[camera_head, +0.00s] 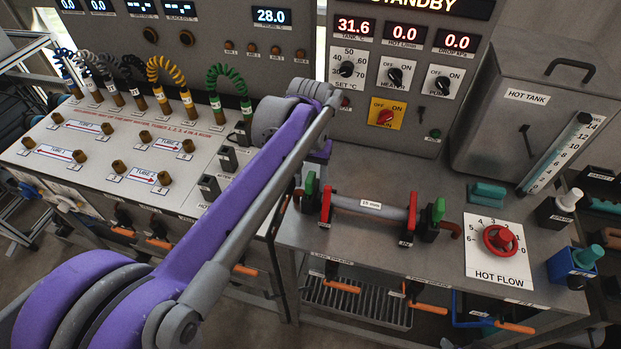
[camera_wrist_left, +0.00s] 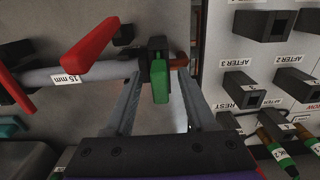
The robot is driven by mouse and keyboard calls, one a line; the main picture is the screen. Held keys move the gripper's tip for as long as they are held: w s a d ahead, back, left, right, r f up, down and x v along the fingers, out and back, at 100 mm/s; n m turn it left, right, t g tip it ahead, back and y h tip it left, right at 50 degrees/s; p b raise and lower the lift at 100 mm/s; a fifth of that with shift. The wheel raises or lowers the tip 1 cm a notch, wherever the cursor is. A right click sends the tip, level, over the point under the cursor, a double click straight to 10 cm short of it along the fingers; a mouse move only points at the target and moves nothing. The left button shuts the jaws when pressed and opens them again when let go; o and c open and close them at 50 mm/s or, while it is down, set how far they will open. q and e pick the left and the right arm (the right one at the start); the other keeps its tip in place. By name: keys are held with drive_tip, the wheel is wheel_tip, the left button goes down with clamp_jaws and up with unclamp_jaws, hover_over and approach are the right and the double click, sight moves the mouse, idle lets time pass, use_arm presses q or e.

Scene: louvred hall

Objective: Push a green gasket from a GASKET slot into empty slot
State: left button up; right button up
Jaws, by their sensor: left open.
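A green upright piece (camera_head: 310,186) stands at the left end of the grey pipe (camera_head: 368,208), beside a red lever (camera_head: 326,204). A similar green piece (camera_head: 438,209) stands at the right end beside another red lever (camera_head: 412,213). In the left wrist view, the left-end green piece (camera_wrist_left: 160,82) stands at a black block (camera_wrist_left: 157,52). My left gripper (camera_wrist_left: 161,74) is open, with one finger on each side of this piece; contact cannot be told. In the head view its fingers are mostly hidden by my purple arm. Slot labels at the piece are too small to read.
Black sockets marked AFTER and REST (camera_wrist_left: 243,90) lie right in the left wrist view. A teal block (camera_head: 487,194), a HOT FLOW plate with a red knob (camera_head: 500,240) and a blue holder (camera_head: 572,268) stand on the right. The hot tank (camera_head: 520,115) rises behind.

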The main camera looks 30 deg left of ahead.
use_arm(q)
wheel_tip(320, 180, up, 7)
drive_tip(key=p, duration=0.4)
drive_tip(key=shift+r+p, duration=0.1)
drive_tip(key=shift+p, duration=0.25)
use_arm(e)
drive_tip(key=r, duration=0.2)
drive_tip(key=w+r, duration=0.1)
drive_tip(key=r, duration=0.2)
drive_tip(key=shift+w+r, duration=0.3)
use_arm(q)
drive_tip(key=shift+r, duration=0.1)
wheel_tip(320, 180, up, 10)
drive_tip(key=shift+r+p, duration=0.25)
drive_tip(key=shift+p, duration=0.05)
use_arm(e)
drive_tip(key=shift+w+r, duration=0.15)
drive_tip(key=shift+r, duration=0.4)
